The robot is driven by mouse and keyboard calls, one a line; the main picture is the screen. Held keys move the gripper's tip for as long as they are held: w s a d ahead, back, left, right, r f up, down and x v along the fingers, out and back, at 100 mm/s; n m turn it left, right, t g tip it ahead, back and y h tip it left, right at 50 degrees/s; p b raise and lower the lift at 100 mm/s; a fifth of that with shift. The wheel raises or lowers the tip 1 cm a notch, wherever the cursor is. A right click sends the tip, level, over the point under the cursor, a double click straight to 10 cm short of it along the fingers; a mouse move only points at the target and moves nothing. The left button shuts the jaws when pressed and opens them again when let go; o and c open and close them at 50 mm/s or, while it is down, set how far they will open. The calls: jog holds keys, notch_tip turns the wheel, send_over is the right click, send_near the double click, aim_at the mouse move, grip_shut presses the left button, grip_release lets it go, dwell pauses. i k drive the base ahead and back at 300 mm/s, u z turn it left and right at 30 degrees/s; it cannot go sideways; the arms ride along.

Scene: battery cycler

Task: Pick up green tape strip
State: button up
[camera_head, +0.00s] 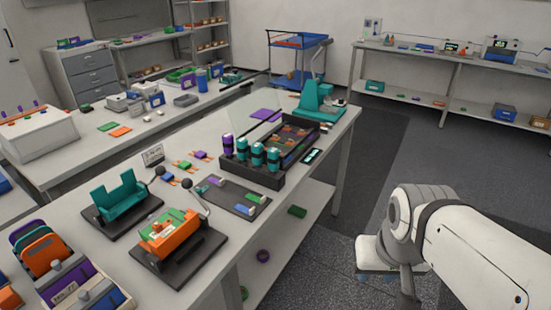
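A small green strip (251,199) lies on a dark mat (224,204) near the right edge of the long table; it may be the green tape strip, but it is too small to be sure. A blue piece (243,209) lies just in front of it. A green flat piece with orange ends (184,165) lies farther left, between similar orange and purple pieces. My white arm (465,255) is at the lower right, over the floor and well apart from the table. No gripper fingers can be made out.
A dark rack of teal and purple cylinders (254,174) stands behind the mat. An orange fixture (168,236) and a teal fixture (122,200) stand to the left. A lower shelf (285,235) runs under the table. Open floor (330,240) lies between table and arm.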

aim_at(258, 200)
jog(key=u, duration=0.25)
jog(key=i, duration=1)
jog(key=u, duration=0.65)
